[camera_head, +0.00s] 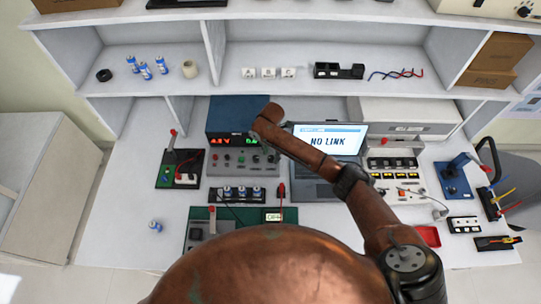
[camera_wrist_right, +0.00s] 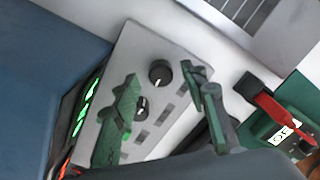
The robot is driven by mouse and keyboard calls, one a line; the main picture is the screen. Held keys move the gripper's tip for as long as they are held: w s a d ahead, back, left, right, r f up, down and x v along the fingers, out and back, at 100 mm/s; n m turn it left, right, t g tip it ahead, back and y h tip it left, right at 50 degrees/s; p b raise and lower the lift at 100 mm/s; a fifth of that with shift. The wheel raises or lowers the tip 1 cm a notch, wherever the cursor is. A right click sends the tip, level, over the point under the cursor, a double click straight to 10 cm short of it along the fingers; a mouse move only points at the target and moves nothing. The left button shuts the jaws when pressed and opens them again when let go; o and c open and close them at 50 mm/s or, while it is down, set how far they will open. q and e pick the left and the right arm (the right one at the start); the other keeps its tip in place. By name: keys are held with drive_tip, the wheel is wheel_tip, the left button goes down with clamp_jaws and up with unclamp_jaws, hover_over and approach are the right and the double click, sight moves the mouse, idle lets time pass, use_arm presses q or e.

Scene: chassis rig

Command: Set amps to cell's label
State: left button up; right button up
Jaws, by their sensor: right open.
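The power supply (camera_head: 235,125) is a blue box with a grey front panel, a red readout and a green readout at the back of the bench. Two black knobs show in the right wrist view: one upper knob (camera_wrist_right: 160,72) and one lower knob (camera_wrist_right: 141,106). My right gripper (camera_wrist_right: 165,105) is open, its green fingers spread on either side of the panel's knob area; it holds nothing. In the head view it is mostly hidden at the panel by my brown arm. Blue-and-white cells stand in a black holder (camera_head: 237,200); their labels are too small to read. My left gripper is out of view.
A laptop (camera_head: 325,145) reading "NO LINK" stands right of the supply. A green board (camera_head: 225,232) with a small display lies in front. A loose cell (camera_head: 155,226) is at left. Several cells stand on the shelf. Bench surface (camera_head: 140,190) is clear at left.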

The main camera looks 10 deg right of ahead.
drive_tip(key=shift+f, duration=0.65)
drive_tip(key=shift+s, duration=0.1)
clamp_jaws()
